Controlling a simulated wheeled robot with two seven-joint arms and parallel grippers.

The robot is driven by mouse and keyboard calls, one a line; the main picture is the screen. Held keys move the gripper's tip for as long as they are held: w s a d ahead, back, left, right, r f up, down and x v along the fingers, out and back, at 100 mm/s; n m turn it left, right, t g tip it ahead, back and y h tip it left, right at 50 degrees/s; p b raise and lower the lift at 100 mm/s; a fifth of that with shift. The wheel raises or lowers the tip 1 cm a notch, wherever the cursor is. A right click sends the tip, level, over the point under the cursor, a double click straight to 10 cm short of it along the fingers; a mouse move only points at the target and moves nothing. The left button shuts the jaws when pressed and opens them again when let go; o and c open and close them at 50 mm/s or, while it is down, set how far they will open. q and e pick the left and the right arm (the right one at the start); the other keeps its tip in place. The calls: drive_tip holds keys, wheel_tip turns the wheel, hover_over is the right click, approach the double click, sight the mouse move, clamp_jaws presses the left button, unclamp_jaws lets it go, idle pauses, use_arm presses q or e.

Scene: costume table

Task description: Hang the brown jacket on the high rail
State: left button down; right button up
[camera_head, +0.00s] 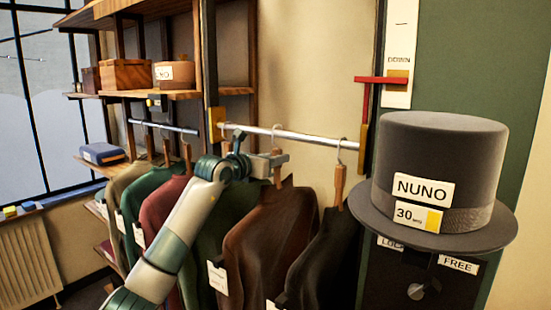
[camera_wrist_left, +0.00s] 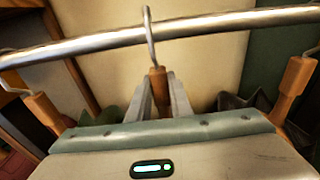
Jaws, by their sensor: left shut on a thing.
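The brown jacket (camera_head: 262,240) hangs from a wooden hanger with a metal hook, in the middle of the head view. My left gripper (camera_head: 274,162) is shut on the hanger's wooden neck, just below the near metal rail (camera_head: 310,138). In the left wrist view the wooden neck (camera_wrist_left: 158,82) stands between the two fingers of the gripper (camera_wrist_left: 163,98). Its hook (camera_wrist_left: 149,40) rises across the front of the rail (camera_wrist_left: 220,24), with its top above the rail. I cannot tell whether the hook rests on it. My right gripper is out of view.
A dark jacket (camera_head: 325,255) hangs close on the right, a green one (camera_head: 212,225) on the left. A farther rail (camera_head: 165,127) holds more garments. A grey top hat (camera_head: 440,160) stands at right. A red lever (camera_head: 380,80) sits by a "DOWN" sign.

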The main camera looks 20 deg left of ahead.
use_arm(q)
drive_tip(key=shift+f, duration=0.1)
idle(0.5)
drive_tip(key=c, duration=1.5)
unclamp_jaws()
drive_tip(key=shift+s, duration=0.1)
drive_tip(key=shift+f, duration=0.3)
